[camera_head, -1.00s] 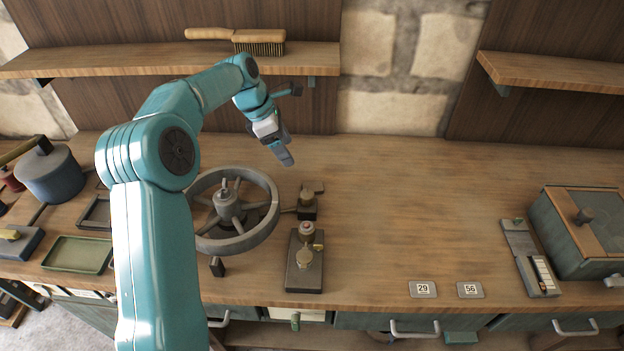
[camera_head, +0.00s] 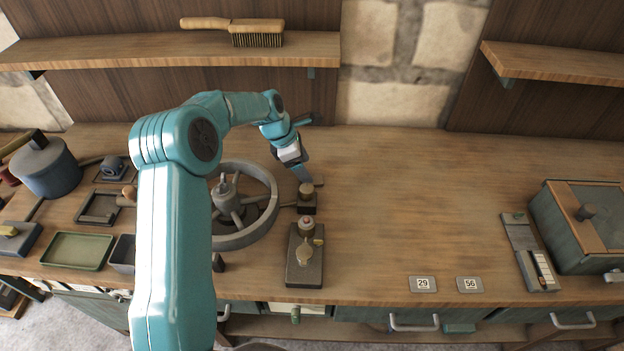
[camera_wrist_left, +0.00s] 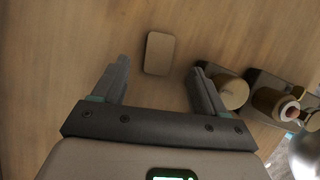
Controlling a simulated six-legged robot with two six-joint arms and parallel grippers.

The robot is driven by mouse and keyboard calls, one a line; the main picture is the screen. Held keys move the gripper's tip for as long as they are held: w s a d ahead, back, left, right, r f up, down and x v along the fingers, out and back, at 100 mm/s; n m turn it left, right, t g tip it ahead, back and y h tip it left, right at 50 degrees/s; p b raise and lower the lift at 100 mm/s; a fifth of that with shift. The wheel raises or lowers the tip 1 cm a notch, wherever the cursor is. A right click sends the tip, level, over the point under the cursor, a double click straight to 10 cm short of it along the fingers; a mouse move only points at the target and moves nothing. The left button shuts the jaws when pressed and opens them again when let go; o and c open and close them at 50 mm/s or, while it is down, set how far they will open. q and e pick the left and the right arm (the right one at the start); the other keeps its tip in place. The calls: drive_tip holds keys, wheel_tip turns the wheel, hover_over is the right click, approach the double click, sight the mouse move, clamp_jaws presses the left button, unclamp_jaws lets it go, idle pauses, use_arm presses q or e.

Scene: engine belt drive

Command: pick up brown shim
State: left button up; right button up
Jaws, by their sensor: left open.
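The brown shim (camera_wrist_left: 159,54), a small flat plate with rounded corners, lies on the wooden bench. In the left wrist view it is just beyond the gap between my fingertips, nothing between them. In the head view only a small edge of it (camera_head: 319,184) shows beside a small knobbed block. My left gripper (camera_head: 304,176) is open and empty above the bench, pointing down; it also shows in the left wrist view (camera_wrist_left: 160,72). My right gripper is in neither view.
The knobbed block (camera_head: 307,200) stands close to the shim, with a longer dark fixture (camera_head: 304,266) in front. A grey spoked wheel (camera_head: 270,210) is to the left.

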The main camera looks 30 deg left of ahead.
sight(315, 179)
use_arm(q)
drive_tip(key=p+x, duration=0.1)
drive_tip(key=x, duration=0.4)
drive_tip(key=shift+w+d+r, duration=0.1)
drive_tip(key=shift+w, duration=0.05)
drive_tip(key=c, duration=1.3)
drive_tip(key=shift+r, duration=0.15)
